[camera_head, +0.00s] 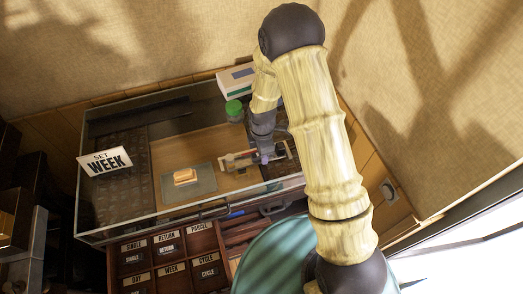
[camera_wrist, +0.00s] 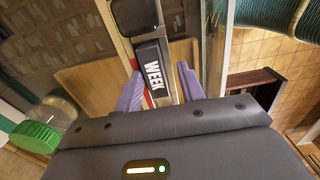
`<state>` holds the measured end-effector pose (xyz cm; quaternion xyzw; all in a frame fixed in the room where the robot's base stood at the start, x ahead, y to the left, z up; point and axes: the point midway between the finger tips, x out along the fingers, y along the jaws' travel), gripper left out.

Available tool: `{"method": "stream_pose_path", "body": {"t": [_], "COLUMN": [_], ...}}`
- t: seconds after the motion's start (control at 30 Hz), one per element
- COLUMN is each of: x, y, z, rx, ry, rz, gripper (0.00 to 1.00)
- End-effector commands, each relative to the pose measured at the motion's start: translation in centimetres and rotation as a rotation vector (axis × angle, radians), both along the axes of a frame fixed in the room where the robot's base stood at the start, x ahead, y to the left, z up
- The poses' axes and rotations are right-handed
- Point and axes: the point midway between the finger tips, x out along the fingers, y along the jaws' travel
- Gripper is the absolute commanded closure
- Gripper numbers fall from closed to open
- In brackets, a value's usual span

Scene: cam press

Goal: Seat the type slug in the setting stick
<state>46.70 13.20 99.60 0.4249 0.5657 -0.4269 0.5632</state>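The dark type slug (camera_wrist: 153,70), marked WEEK in white letters, lies lengthwise in the pale metal setting stick (camera_wrist: 116,22) in the wrist view. A dark block sits beyond the slug's far end. My gripper (camera_wrist: 160,80) has its two purple fingers on either side of the slug, with a narrow gap visible on the right side. The fingers look open around it. Whether the slug lies fully flat in the stick I cannot tell. In the head view my gripper (camera_head: 264,158) is over the setting stick (camera_head: 240,161), and the arm hides part of it.
A glass-walled case surrounds the work area; its front rim (camera_head: 190,213) is close. A grey mat (camera_head: 203,184) with an orange-tan block (camera_head: 185,175) lies left. A green-capped jar (camera_head: 234,108) and a white box (camera_head: 236,82) stand behind. A SET WEEK sign (camera_head: 105,161) is at left.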

Motion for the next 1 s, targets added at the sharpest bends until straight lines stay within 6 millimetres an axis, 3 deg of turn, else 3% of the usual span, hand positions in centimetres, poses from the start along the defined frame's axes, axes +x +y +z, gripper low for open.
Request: {"method": "stream_pose_path", "body": {"t": [0.27,0.47,1.0], "x": [0.1,0.3,0.3], "y": [0.1,0.2,0.1], "z": [-0.2,1.0,9.1], "rx": [0.000,0.002,0.002], "ry": [-0.004,-0.010,-0.012], "rz": [0.001,0.002,0.001], "gripper": [0.56,0.56,0.56]}}
